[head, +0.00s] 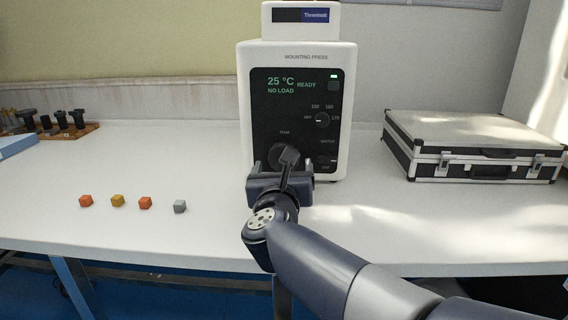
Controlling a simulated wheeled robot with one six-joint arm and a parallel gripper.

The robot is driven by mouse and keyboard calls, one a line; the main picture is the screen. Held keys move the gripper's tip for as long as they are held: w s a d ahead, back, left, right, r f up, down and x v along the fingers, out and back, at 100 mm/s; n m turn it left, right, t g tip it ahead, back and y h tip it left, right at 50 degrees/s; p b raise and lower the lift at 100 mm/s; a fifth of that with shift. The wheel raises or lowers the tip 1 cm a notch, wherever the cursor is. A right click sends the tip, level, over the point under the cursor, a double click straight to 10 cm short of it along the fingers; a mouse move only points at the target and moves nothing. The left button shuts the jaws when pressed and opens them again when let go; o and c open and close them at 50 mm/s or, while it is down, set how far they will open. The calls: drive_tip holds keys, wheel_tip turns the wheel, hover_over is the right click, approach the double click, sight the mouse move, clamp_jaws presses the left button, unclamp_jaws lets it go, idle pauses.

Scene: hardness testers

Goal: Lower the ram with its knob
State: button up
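The mounting press (245,90) stands upright at the back middle of the bench. Its dark panel (300,132) reads 25 °C, READY and NO LOAD, with a green light at the upper right. The black ram knob (284,156) is on the lower left of the panel, under a small label. My gripper (282,172) is right in front of the panel's lower part, at the knob. My gripper and wrist hide part of the panel there. I cannot tell whether the fingers touch or grip the knob. The temperature dial (322,120) sits above and to the right.
A silver and black case (470,145) lies to the right. A wooden rack with black tools (70,128) is at the far left.

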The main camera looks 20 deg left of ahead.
drive_tip(key=shift+x, duration=2.3)
drive_tip(key=c, duration=1)
drive_tip(key=shift+o, duration=0.2)
